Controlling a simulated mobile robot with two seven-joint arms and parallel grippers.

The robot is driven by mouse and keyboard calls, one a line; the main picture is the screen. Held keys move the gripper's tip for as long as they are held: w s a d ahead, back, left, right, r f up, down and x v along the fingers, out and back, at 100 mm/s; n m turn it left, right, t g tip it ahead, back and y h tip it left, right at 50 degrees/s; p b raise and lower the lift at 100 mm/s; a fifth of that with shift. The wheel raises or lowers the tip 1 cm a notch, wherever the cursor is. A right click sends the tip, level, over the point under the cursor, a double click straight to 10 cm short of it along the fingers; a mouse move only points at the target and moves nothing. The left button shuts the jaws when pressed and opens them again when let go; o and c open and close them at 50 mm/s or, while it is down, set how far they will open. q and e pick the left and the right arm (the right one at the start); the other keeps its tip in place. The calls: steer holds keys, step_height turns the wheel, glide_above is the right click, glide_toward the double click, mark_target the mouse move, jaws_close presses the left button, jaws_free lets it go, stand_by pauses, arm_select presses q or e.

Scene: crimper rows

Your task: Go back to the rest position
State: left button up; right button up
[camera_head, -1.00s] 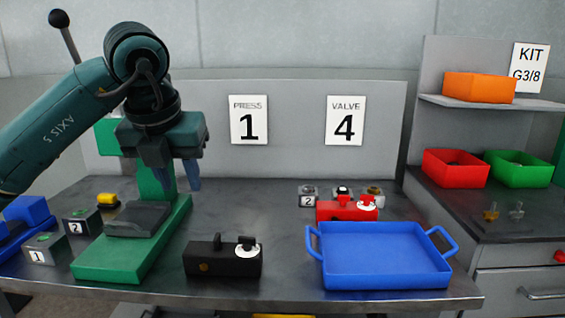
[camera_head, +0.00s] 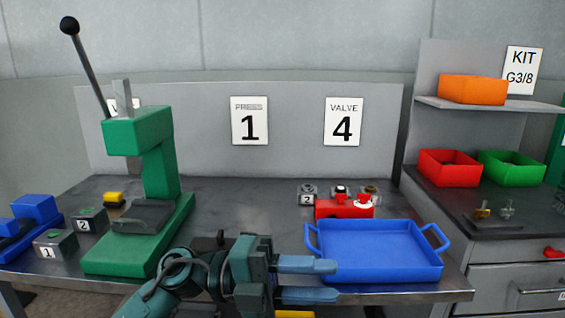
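My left gripper (camera_head: 325,281) is low in the middle of the head view, in front of the tray's left part and the table's front edge. Its two blue fingers point right and stand apart, with nothing seen between them. My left arm comes in from the bottom left. My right gripper is not in view.
A green press (camera_head: 140,135) with a raised lever stands at the left of the table. A black block (camera_head: 205,243) is mostly hidden behind my arm. The blue tray (camera_head: 375,268) looks empty. A red block (camera_head: 335,209) sits behind it. Shelves with bins (camera_head: 450,174) stand right.

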arm_select(q)
steer(key=w+a+f+n+t+y, duration=0.3)
steer(key=a+f+n+t, duration=0.25)
steer(key=n+t, duration=0.65)
steer(key=w+a+f+n+t+y, duration=0.25)
steer(key=a+f+n+t, duration=0.3)
steer(key=n+t, duration=0.6)
steer(key=s+a+f+n+g+y, duration=0.2)
steer(key=s+f, duration=0.3)
steer(key=f, duration=0.3)
steer(key=s+a+f+n+g+y+p, duration=0.1)
steer(key=s+a+f+n+g+y, duration=0.2)
steer(key=f, duration=0.5)
steer(key=s+a+f+n+g+y, duration=0.2)
steer(key=s+f+n+g+y, duration=0.2)
steer(key=s+f+n+y, duration=0.1)
step_height(320, 180, down, 3)
steer(key=shift+s+a+n, duration=0.3)
steer(key=shift+s+n, duration=0.45)
steer(key=shift+s, duration=0.35)
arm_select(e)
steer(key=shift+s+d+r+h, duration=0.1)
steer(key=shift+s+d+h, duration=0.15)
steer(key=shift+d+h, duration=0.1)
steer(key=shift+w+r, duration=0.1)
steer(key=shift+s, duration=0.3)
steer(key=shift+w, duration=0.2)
